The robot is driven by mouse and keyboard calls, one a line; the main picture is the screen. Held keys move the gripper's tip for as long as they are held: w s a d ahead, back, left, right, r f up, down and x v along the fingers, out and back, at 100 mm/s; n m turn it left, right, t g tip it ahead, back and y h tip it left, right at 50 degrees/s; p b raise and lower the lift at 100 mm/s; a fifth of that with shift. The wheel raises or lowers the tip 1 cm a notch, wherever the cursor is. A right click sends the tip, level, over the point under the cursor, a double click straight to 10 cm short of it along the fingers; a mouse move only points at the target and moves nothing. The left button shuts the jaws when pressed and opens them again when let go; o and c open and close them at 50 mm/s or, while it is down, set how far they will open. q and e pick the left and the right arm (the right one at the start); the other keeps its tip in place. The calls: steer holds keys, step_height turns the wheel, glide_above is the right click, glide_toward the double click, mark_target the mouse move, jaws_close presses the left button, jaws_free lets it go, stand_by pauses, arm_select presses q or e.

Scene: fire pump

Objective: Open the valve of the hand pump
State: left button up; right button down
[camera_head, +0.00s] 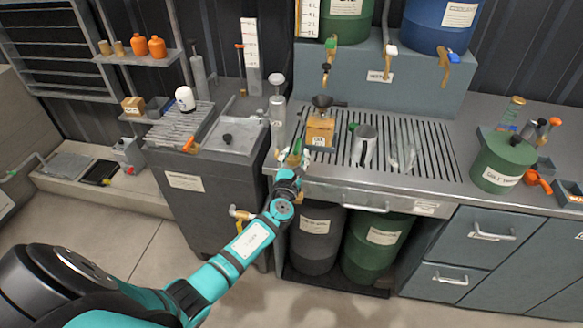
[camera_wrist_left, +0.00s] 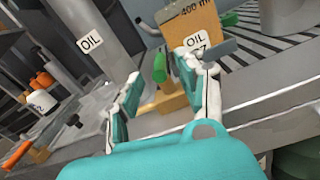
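The hand pump (camera_head: 277,115) is a grey upright cylinder with a round knob on top, at the left end of the slatted counter. In the left wrist view its cylinder (camera_wrist_left: 88,35) bears an OIL label. A small valve with a green handle (camera_wrist_left: 160,68) shows beside it, above a brass-coloured part. My left gripper (camera_head: 292,158) is at the counter's front edge, just below the pump. In the left wrist view it (camera_wrist_left: 158,80) is open, and the green handle appears between its fingertips; contact cannot be told. My right gripper is not in view.
An orange-brown OIL box (camera_head: 320,132) with a dark funnel stands just right of the pump. A metal jug (camera_head: 363,146) and a green can (camera_head: 502,162) stand farther right. Drums (camera_head: 376,245) stand below the counter. The floor at the front left is clear.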

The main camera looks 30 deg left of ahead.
arm_select(q)
steer(key=v, duration=0.5)
steer(key=shift+s+d, duration=0.15)
steer(key=shift+s, duration=0.25)
steer(key=s+d+f+n+g+h, duration=0.1)
steer(key=s+f+n+g, duration=0.2)
steer(key=s+f+n, duration=0.55)
steer(key=s+d+f+n+g+h, duration=0.1)
steer(key=s+f+g, duration=0.3)
steer(key=f, duration=0.9)
steer(key=s+d+f+n+g+h, duration=0.1)
steer(key=s+f+n+g, duration=0.1)
steer(key=s+f+n, duration=0.65)
steer(key=s+d+f+n+g+h, duration=0.1)
steer(key=s+f+n, duration=0.3)
steer(key=s, duration=0.6)
steer(key=s+d+f+n+g+h, duration=0.1)
steer(key=s+d+f+n+g, duration=0.2)
steer(key=s, duration=0.8)
steer(key=s+d+f+n+g, duration=0.2)
steer(key=s+f+n+g, duration=0.1)
steer(key=s+f+n, duration=0.4)
steer(key=s+f, duration=0.2)
steer(key=s, duration=0.1)
steer(key=shift+s+f+h, duration=0.25)
steer(key=shift+s+h, duration=0.05)
steer(key=shift+h, duration=0.1)
